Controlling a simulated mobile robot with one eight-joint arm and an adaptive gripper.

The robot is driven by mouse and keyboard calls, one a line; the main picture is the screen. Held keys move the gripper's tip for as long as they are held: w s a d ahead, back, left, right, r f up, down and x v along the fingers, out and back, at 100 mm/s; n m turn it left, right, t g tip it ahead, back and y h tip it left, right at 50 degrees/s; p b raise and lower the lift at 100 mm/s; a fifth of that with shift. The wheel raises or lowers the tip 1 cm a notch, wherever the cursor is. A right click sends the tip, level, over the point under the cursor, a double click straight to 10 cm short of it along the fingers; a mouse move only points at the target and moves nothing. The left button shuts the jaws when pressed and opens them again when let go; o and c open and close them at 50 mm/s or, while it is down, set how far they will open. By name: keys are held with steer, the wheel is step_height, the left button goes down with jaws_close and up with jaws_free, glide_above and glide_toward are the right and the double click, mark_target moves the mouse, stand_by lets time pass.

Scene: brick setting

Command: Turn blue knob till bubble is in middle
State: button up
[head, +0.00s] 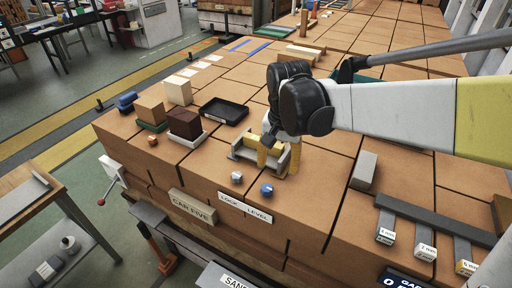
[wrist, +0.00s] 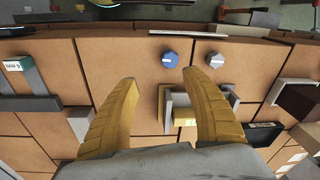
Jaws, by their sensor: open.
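The blue knob (head: 267,189) sits on the brown block surface near its front edge, just behind the "LOCK LEVEL" label (head: 245,207). A pale grey knob (head: 237,177) stands to its left. In the wrist view the blue knob (wrist: 170,60) is just beyond my fingertips, and the grey knob (wrist: 215,60) is to its right. A grey frame with a yellow bar (wrist: 184,112), perhaps the level, lies behind the knobs. My gripper (wrist: 159,76) is open and empty, its yellow fingers spread. In the head view my gripper (head: 273,160) hangs over the frame and partly hides it. No bubble can be made out.
A black tray (head: 223,111), a dark brown block (head: 184,123) and a tan block (head: 178,91) stand to the left. A grey block (head: 364,170) and a dark bar with marked pieces (head: 435,221) lie to the right.

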mark_target(266, 188)
steer(key=shift+m+g, duration=0.3)
steer(key=shift+g, duration=0.2)
steer(key=f, duration=0.4)
steer(key=w+a+f+b, duration=0.1)
steer(key=f, duration=0.3)
steer(key=a+f, duration=0.1)
steer(key=f, duration=0.3)
steer(key=shift+w+a, duration=0.2)
steer(key=shift+w, duration=0.2)
steer(key=c, duration=1.2)
